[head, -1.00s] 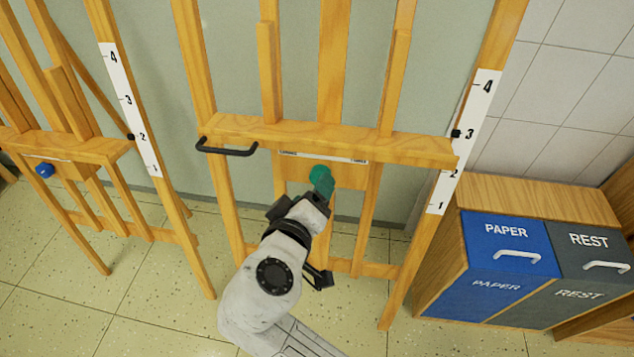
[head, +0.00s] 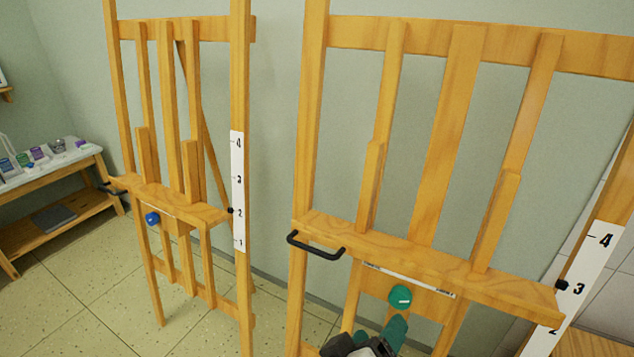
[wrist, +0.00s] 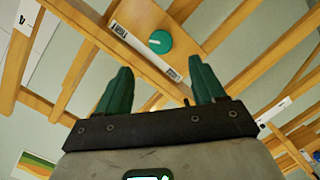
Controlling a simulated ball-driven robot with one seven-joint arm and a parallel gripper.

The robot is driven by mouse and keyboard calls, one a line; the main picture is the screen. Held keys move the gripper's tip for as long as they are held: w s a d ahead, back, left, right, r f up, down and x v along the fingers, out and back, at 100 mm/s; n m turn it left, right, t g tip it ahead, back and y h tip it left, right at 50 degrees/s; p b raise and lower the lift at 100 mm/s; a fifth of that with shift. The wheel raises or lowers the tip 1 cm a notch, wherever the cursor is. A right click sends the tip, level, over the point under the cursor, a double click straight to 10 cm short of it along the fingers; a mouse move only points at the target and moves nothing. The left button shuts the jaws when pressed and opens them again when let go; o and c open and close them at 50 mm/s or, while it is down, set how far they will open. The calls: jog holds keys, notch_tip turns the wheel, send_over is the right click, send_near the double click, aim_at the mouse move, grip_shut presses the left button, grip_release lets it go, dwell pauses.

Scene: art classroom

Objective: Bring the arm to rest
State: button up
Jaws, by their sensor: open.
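My gripper (wrist: 160,95) is open and empty, with two green fingers spread apart in the wrist view. In the head view only the top of my gripper (head: 392,335) shows at the bottom edge, just below a green round knob (head: 400,297) on the near easel (head: 440,258). The knob also shows in the wrist view (wrist: 160,41), beyond the fingers and apart from them. The rest of my arm is out of the head view.
The near easel has a black handle (head: 316,247) at its ledge's left end and a number scale (head: 575,290) at right. A second easel (head: 180,205) with a blue knob (head: 152,219) stands left. A side table (head: 60,190) is far left. Floor shows between.

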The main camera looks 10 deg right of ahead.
jog(key=s+d+f+g+y+p, duration=0.2)
jog(key=s+d+f+g, duration=0.2)
jog(key=d+f, duration=0.35)
jog(key=s+d+f+m+g+y+p, duration=0.1)
jog(key=s+d+f+g+y, duration=0.1)
jog(key=s, duration=0.7)
jog(key=s+d+f+m+g+y+p, duration=0.1)
jog(key=s+d+f+g+y+p, duration=0.1)
jog(key=s+d+f+y, duration=0.3)
jog(key=shift+s+f+m+g+p, duration=0.3)
jog(key=shift+s+f+g, duration=0.35)
jog(key=shift+s, duration=1.4)
jog(key=shift+c, duration=0.3)
